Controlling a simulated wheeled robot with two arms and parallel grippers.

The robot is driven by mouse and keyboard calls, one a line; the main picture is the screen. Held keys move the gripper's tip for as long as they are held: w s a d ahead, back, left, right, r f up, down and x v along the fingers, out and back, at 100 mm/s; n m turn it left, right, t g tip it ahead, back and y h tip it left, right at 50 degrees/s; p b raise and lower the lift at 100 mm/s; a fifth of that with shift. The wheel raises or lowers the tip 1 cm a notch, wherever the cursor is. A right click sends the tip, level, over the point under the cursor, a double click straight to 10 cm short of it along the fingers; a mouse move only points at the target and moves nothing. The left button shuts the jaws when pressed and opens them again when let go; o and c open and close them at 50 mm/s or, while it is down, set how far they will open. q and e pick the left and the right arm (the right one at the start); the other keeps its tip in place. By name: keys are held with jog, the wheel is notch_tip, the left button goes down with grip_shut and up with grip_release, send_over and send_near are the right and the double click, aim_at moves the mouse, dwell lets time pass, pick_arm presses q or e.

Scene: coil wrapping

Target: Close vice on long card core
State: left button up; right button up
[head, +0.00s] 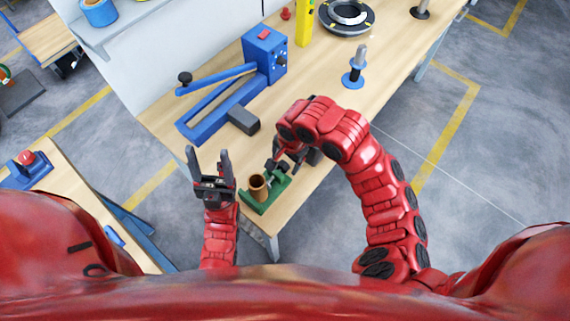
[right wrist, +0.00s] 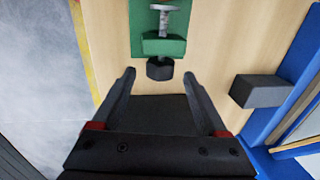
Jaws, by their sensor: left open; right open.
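The green vice (head: 278,192) sits at the near corner of the wooden bench. The brown card core (head: 258,188) stands upright at the vice's left part; whether the jaw touches it is too small to tell. In the right wrist view the vice (right wrist: 163,46) shows its metal screw and a black knob (right wrist: 160,69); the core is out of that view. My right gripper (right wrist: 159,77) is open, with the knob in line between its fingertips; the depth is unclear. My right gripper is partly hidden by its arm in the head view. My left gripper (head: 208,155) is open and empty, left of the core.
A blue lever tool (head: 215,107) with a dark block (head: 243,120) stands on the bench beyond the vice. A blue-based spindle (head: 354,75) and a round dark disc (head: 346,17) are farther back. Another bench (head: 62,180) is at the left, with floor between.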

jog(key=shift+w+a+f, duration=0.1)
jog(key=shift+f, duration=0.9)
